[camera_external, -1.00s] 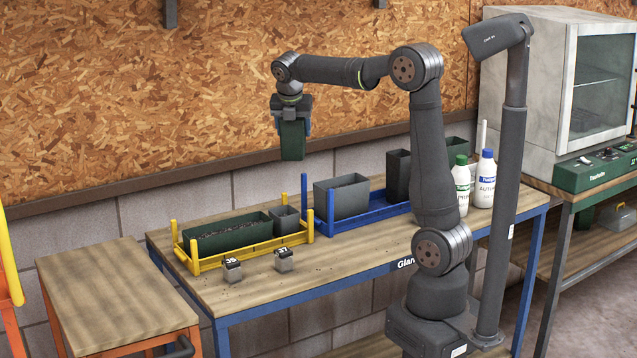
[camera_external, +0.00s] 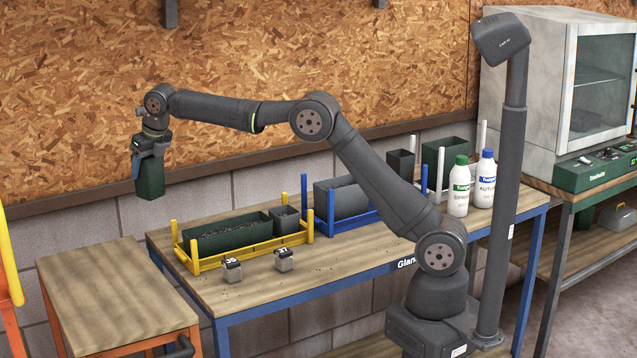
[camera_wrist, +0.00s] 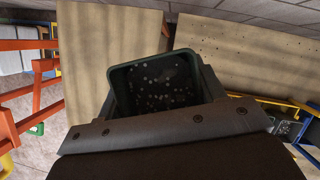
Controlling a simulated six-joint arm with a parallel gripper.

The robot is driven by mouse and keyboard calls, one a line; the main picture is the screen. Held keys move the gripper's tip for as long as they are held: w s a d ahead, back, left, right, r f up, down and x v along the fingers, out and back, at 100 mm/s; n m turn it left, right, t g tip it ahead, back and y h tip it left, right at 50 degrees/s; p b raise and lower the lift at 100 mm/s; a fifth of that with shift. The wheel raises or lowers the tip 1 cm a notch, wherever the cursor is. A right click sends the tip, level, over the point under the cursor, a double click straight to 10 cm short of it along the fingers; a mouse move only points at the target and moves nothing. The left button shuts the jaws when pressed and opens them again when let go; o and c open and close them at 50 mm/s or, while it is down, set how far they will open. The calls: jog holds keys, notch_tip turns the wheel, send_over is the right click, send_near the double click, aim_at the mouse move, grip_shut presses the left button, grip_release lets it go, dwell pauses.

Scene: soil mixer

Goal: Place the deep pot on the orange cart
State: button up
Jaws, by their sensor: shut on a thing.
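My gripper (camera_external: 150,152) is shut on a tall dark green pot (camera_external: 151,178), the deep pot, and holds it upright in the air. The pot hangs in front of the back wall, above the gap between the cart and the bench. In the wrist view I look down into the pot (camera_wrist: 152,82), which holds dark soil with pale specks. The orange cart (camera_external: 115,295) stands at the lower left with a bare wooden top. Its top (camera_wrist: 90,55) also shows in the wrist view beyond the pot, with orange rails at the left.
The workbench (camera_external: 330,250) has a yellow rack (camera_external: 245,248) with a long green planter and a small grey pot. A blue rack (camera_external: 345,222) holds grey pots. Two small labelled blocks (camera_external: 284,260) and two bottles (camera_external: 460,190) stand on the bench. The cart top is clear.

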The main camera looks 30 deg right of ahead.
aim_at(146, 184)
jog(key=f, duration=0.5)
jog(key=shift+s+a+f, duration=0.1)
jog(key=shift+s+a, duration=0.05)
jog(key=shift+a, duration=0.25)
jog(key=shift+s+a+f, duration=0.45)
jog(key=shift+a+f, duration=1.35)
jog(key=shift+s+a+f, duration=0.5)
jog(key=shift+a+f, duration=1.3)
jog(key=shift+s+a+f, duration=0.45)
jog(key=shift+a+f, duration=1.35)
jog(key=shift+f, duration=0.1)
jog(key=shift+f, duration=0.1)
jog(key=o, duration=1.1)
jog(key=shift+o, duration=0.2)
